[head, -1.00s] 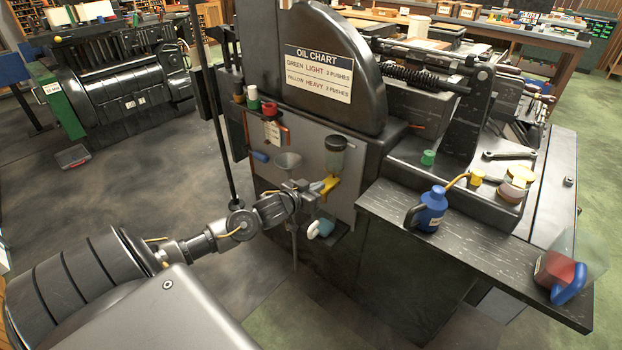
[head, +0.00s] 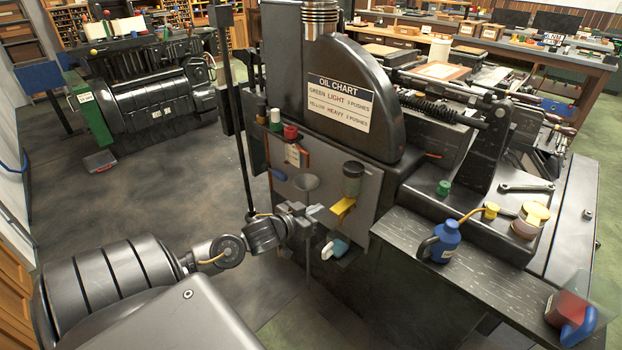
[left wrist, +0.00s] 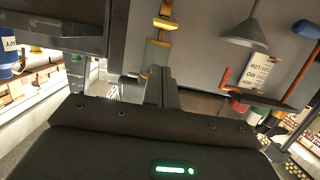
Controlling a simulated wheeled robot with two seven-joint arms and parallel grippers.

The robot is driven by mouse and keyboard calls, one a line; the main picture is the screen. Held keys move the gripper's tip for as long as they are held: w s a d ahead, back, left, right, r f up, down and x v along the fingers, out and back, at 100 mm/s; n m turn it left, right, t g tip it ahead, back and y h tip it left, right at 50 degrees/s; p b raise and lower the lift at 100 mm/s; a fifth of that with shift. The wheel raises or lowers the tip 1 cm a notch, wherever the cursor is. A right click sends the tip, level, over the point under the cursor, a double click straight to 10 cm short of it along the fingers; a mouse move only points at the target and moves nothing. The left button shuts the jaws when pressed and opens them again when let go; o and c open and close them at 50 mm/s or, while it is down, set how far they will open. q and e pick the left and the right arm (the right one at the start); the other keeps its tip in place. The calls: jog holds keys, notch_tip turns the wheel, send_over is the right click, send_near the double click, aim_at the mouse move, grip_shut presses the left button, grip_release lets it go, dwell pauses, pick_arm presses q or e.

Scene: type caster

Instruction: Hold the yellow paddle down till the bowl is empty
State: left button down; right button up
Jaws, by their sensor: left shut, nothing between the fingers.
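The yellow paddle (head: 343,207) sticks out from the grey panel below a dark-capped bowl (head: 351,187). The bowl's fill level cannot be told. My left gripper (head: 316,210) is shut and empty, just left of the paddle, with a small gap seen between them in the head view. In the left wrist view, which looks upside down, yellow parts that look like the paddle (left wrist: 162,23) show beyond the fingers (left wrist: 160,88). Contact cannot be told there. My right gripper is not in view.
A grey funnel (head: 306,182) is on the panel left of the bowl. A white and teal item (head: 336,247) sits below the paddle. A blue oil can (head: 441,243) stands on the dark shelf (head: 480,270) at right. An oil chart (head: 338,103) is above.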

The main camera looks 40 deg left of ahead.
pick_arm(q)
jog(key=shift+v, duration=0.8)
